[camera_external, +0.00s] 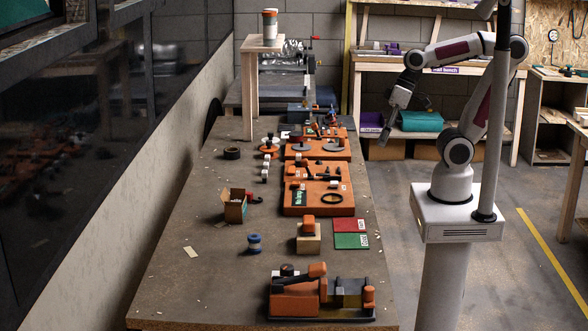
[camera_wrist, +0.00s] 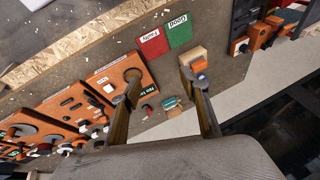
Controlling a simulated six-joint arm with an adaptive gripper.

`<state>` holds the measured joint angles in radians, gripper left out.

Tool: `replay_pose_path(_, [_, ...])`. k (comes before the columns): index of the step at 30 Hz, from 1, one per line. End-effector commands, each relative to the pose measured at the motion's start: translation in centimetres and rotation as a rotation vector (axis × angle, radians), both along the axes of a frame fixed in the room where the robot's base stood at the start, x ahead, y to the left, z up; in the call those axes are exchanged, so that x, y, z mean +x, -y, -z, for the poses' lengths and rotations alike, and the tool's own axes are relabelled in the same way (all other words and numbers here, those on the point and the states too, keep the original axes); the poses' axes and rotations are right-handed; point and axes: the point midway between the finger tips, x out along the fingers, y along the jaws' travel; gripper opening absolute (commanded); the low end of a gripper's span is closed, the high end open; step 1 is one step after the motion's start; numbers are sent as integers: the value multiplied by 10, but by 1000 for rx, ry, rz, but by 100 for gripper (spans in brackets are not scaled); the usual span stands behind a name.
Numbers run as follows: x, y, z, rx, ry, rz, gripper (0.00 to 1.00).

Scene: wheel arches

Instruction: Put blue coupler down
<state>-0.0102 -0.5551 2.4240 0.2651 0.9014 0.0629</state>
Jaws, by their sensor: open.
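The blue coupler (camera_external: 254,243) is a small spool-shaped piece standing on the brown table, left of a wooden block (camera_external: 308,238) with an orange part on top. In the wrist view a small blue piece (camera_wrist: 203,77) beside that block looks like the same coupler. My gripper (camera_external: 385,134) is off the table's right side, high and apart from the coupler. In the wrist view my gripper (camera_wrist: 160,74) has its two fingers wide apart with nothing between them.
Red and green cards (camera_external: 351,233) lie right of the block. A cardboard box (camera_external: 234,208) stands behind the coupler. Orange boards (camera_external: 318,190) fill the table farther back; an orange and black fixture (camera_external: 320,296) is at the front. Table around the coupler is clear.

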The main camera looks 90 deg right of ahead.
Motion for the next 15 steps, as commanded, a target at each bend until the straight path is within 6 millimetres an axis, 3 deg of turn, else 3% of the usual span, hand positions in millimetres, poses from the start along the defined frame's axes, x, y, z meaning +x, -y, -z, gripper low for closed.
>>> replay_pose_path(7, [-24, 40, -4, -197, 94, -79, 44])
replay_pose_path(15, [-33, 58, -6, -284, 127, -109, 44])
